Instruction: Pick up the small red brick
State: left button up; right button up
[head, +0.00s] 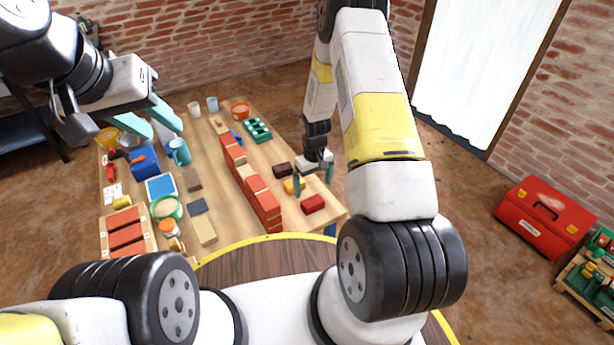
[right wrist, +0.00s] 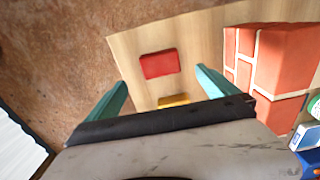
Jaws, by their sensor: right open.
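The small red brick (head: 313,203) lies on the wooden table near its right front corner. In the right wrist view the red brick (right wrist: 160,63) lies flat on bare wood, beyond the fingers. My right gripper (head: 314,182) is open and empty above the table, just behind the red brick in the head view. In the wrist view its teal fingers (right wrist: 162,77) stand wide apart, with the brick in line with the gap between them. My left gripper (head: 161,130) is open and empty above the left part of the table.
A yellow brick (head: 291,187) lies close to the red one, partly hidden by my gripper in the wrist view. A dark brown brick (head: 281,169) lies behind it. A red brick wall (head: 262,201) stands left of them. A green tray (head: 257,131) is farther back.

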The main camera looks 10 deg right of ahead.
aim_at(312, 201)
notch_tip(312, 201, down, 9)
jog(key=shift+r, duration=0.15)
jog(key=c, duration=1.8)
jog(key=shift+r, duration=0.15)
jog(key=shift+r, duration=0.65)
notch_tip(312, 201, up, 2)
jog(key=shift+r, duration=0.2)
jog(key=s, duration=1)
jog(key=s+a+r, duration=0.1)
jog(key=s, duration=0.5)
jog(key=shift+a, duration=0.1)
